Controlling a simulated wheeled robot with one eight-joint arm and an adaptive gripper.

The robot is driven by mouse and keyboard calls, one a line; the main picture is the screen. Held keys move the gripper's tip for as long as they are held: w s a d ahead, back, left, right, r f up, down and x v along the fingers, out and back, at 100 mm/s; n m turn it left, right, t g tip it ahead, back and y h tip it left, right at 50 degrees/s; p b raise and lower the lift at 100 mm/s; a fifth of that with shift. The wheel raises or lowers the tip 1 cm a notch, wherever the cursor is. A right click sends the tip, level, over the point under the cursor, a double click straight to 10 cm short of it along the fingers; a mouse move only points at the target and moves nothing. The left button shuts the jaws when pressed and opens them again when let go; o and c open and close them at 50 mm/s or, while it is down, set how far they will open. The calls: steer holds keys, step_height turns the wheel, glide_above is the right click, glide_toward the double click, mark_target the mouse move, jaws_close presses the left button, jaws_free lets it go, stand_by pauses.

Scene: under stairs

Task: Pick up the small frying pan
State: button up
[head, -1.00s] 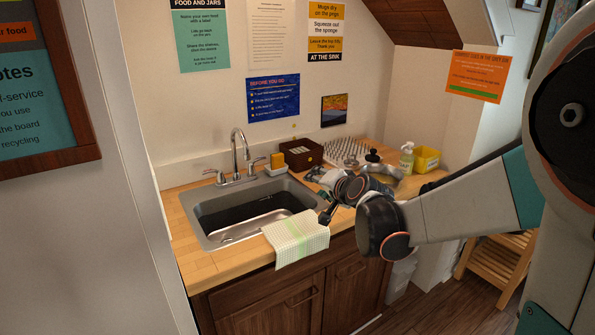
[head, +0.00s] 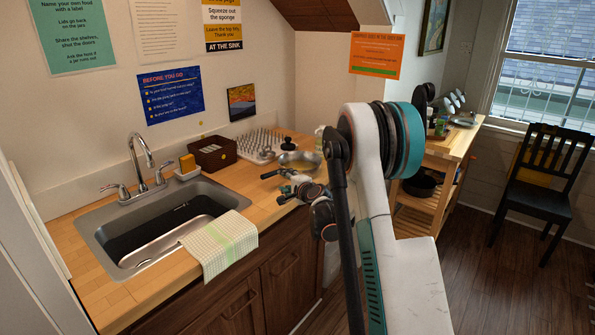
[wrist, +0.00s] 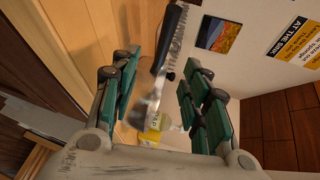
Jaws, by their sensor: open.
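The small frying pan (head: 299,158) lies on the wooden counter beside the dish rack in the head view, with a shiny metal body and a dark handle pointing left. In the wrist view the pan (wrist: 145,108) and its black handle show between my fingers, seen at a steep angle. My gripper (head: 287,180) is just in front of the pan, toward the counter's front edge. In the wrist view my gripper (wrist: 162,70) is open, with green-padded fingers either side and nothing held. My arm hides part of the counter's right end.
A sink (head: 160,225) with a faucet is at left, and a striped towel (head: 218,243) hangs over the counter edge. A brown box (head: 212,154) and a dish rack (head: 255,143) stand behind. A yellow container (wrist: 150,137) is beyond the pan. Open floor lies right, before a chair (head: 540,185).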

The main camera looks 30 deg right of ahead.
mark_target(276, 173)
steer(key=b+x, duration=0.1)
steer(key=x, duration=0.4)
steer(key=shift+b+x, duration=1.05)
steer(key=shift+x, duration=1.55)
steer(key=shift+d+r, duration=0.1)
steer(key=shift+r, duration=0.1)
jaws_close()
